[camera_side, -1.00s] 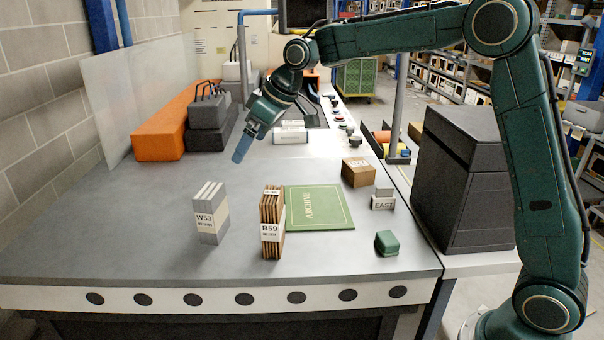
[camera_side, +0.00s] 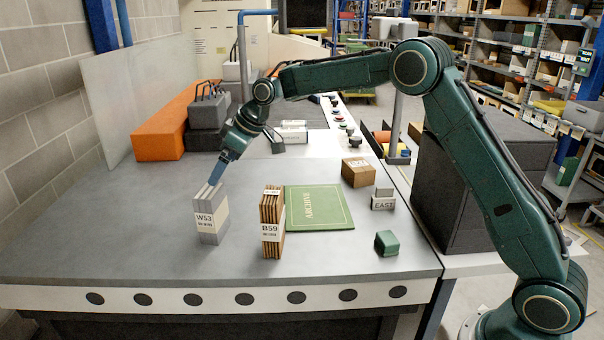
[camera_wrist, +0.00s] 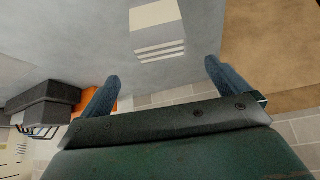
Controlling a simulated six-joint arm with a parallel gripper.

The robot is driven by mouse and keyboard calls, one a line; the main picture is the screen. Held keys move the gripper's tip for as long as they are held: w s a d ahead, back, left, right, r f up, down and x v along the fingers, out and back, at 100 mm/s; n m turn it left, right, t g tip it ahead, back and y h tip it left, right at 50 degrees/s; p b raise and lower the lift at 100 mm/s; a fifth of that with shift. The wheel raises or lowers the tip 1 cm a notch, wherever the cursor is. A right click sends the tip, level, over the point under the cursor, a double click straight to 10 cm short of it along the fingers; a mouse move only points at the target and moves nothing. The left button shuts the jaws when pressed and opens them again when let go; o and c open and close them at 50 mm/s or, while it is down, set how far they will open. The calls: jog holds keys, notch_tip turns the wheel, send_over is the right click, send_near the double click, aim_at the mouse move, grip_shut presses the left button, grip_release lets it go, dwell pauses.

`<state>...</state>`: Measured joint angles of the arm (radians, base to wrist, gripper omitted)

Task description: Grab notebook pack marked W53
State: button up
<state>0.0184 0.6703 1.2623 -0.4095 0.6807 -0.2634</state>
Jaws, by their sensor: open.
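The grey notebook pack marked W53 (camera_side: 210,219) stands upright on the grey table, left of centre, with a white label band around it. My gripper (camera_side: 218,172) is open just above and behind its top in the side view. In the wrist view my gripper (camera_wrist: 160,78) shows two blue fingers spread apart with nothing between them. The pack (camera_wrist: 157,30) lies ahead of the fingertips there, at the top of the picture, its pale band and grey edges showing. I cannot tell from these views whether a finger touches it.
A brown pack marked B59 (camera_side: 271,222) stands to the right of W53. A green ARCHIVE folder (camera_side: 319,207) lies beyond it. A brown box (camera_side: 357,172), an EAST sign (camera_side: 383,202) and a green block (camera_side: 386,243) are farther right. The table left of W53 is clear.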

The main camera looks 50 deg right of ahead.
aim_at(209, 190)
jog(key=shift+x, duration=3.35)
jog(key=shift+x, duration=2.65)
jog(key=shift+c, duration=0.4)
jog(key=shift+r, duration=0.15)
jog(key=c, duration=1.1)
